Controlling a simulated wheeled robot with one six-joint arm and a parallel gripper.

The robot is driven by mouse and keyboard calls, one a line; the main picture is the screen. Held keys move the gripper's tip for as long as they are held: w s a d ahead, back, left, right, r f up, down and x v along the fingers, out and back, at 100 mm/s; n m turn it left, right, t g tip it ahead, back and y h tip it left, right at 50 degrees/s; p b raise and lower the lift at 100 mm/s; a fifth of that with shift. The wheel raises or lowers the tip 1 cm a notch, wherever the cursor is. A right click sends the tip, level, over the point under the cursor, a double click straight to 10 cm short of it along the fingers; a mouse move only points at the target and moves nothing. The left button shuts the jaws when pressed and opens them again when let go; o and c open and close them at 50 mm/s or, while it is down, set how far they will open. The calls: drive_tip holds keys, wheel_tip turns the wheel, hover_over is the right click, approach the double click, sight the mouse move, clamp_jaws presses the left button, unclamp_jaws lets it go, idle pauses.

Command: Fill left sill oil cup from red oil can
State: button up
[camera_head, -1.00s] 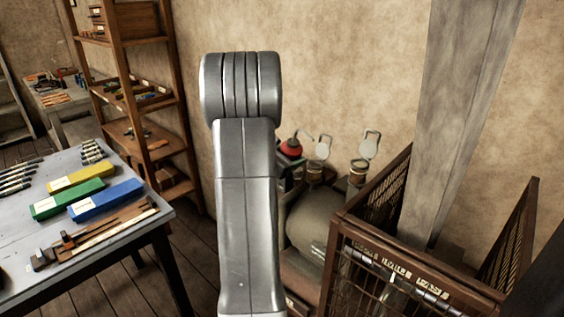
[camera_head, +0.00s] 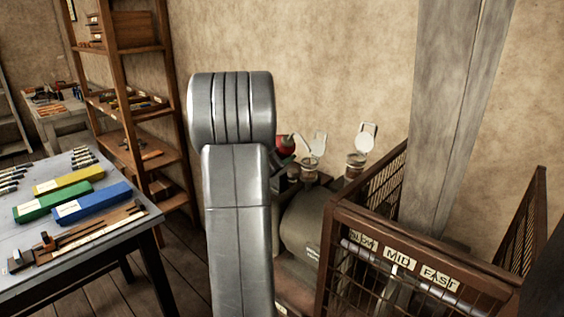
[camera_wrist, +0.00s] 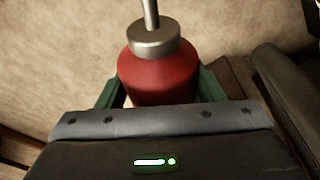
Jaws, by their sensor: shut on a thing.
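The red oil can (camera_wrist: 158,75) stands in my gripper (camera_wrist: 158,90), whose green fingers close on both sides of it. Its metal collar and thin spout point up in the wrist view. In the head view the can (camera_head: 285,146) shows just right of my arm, which hides most of the gripper. Two small oil cups with raised pale lids stand on the dark machine: the left one (camera_head: 310,170) close to the right of the can, the other (camera_head: 355,164) farther right. The can appears apart from the left cup. The oil level in the cups cannot be told.
A rounded dark machine housing (camera_head: 308,228) lies below the cups. A mesh guard (camera_head: 340,262) with speed labels and a grey post (camera_head: 450,130) stand at right. A table (camera_head: 95,245) with coloured boxes and a wooden shelf (camera_head: 143,90) are at left.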

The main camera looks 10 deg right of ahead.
drive_tip(key=shift+w+a+r+m+t+h+b, duration=0.15)
drive_tip(key=shift+r+m+b, duration=0.3)
drive_tip(key=shift+b, duration=0.75)
drive_tip(key=shift+w+r+m+t+h+b, duration=0.2)
drive_tip(key=shift+m+b, duration=0.35)
drive_tip(key=shift+b, duration=0.65)
drive_tip(key=shift+r+m+b, duration=0.3)
drive_tip(key=shift+r+b, duration=0.25)
drive_tip(key=shift+b, duration=0.2)
